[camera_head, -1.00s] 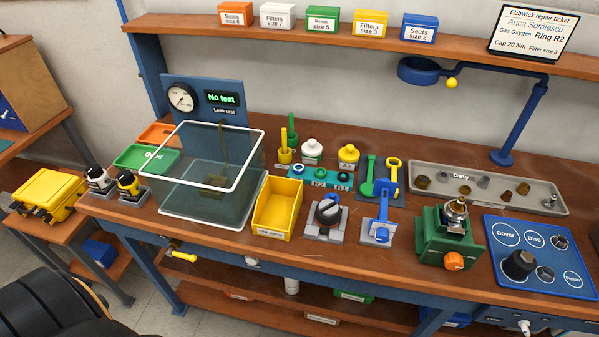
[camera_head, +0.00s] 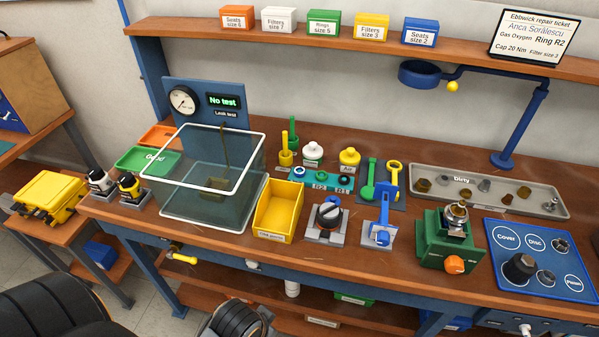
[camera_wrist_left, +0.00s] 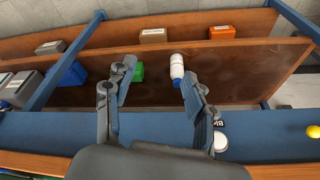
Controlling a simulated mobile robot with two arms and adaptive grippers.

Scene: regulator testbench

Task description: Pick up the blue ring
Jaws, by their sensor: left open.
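A small blue ring (camera_head: 299,171) sits at the left end of the teal ring holder (camera_head: 309,183), which stands behind the yellow bin. A dark ring and a teal ring are to its right in the same holder. My left gripper (camera_wrist_left: 155,72) shows only in the left wrist view. Its two fingers are spread with nothing between them. It faces the blue front beam of the bench and the shelf below, and the blue ring is not in that view. My right gripper is in neither view.
The wood in front of the yellow bin is mostly clear.

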